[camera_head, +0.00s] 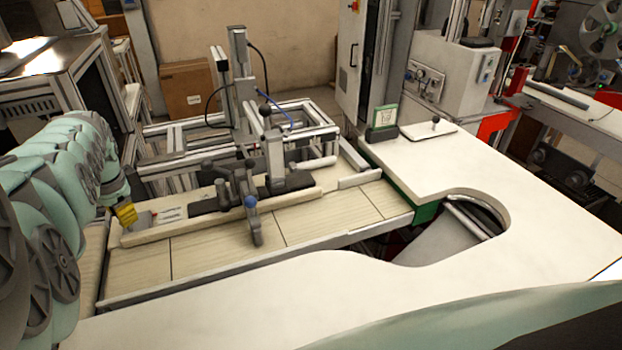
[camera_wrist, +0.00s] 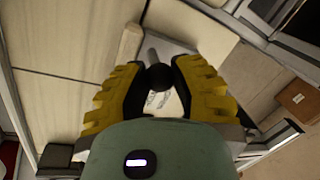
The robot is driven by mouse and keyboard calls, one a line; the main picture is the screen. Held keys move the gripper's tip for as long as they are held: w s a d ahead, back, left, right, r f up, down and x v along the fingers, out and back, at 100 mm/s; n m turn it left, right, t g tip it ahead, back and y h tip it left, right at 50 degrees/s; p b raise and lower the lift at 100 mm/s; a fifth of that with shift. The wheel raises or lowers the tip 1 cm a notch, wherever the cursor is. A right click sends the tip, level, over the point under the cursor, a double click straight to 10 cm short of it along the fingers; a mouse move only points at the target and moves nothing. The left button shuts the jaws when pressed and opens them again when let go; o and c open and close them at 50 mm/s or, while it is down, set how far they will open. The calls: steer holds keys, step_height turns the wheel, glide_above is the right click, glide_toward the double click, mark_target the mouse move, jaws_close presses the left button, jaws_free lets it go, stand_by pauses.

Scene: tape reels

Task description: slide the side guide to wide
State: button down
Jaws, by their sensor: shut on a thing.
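My gripper (camera_head: 126,214), with yellow ribbed fingers, is at the left end of the conveyor fixture in the head view. In the wrist view its two fingers (camera_wrist: 158,80) are closed around a dark ball knob (camera_wrist: 158,76) with a grey rod behind it. In the head view the knob is hidden by the fingers. A small pale plate with dark printed marks (camera_head: 169,213) lies just right of the gripper, and printed marks also show below the knob in the wrist view. A long pale bar, seemingly the side guide (camera_head: 150,233), runs along the conveyor; how it joins the knob cannot be told.
A black and grey mechanism with ball-topped levers (camera_head: 250,190) stands on the conveyor to the right of my gripper. A white worktop (camera_head: 450,190) with a round cutout lies right and in front. A metal frame and upright post (camera_head: 240,75) stand behind.

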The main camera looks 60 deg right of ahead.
steer(key=shift+s+a+r+p, duration=0.25)
steer(key=shift+s+a+p, duration=0.25)
steer(key=shift+p, duration=0.65)
steer(key=shift+s+a+f, duration=0.1)
steer(key=shift+s+f, duration=0.1)
steer(key=shift+f, duration=0.1)
steer(key=c, duration=0.7)
jaws_free()
steer(key=shift+c, duration=0.2)
steer(key=shift+r, duration=0.25)
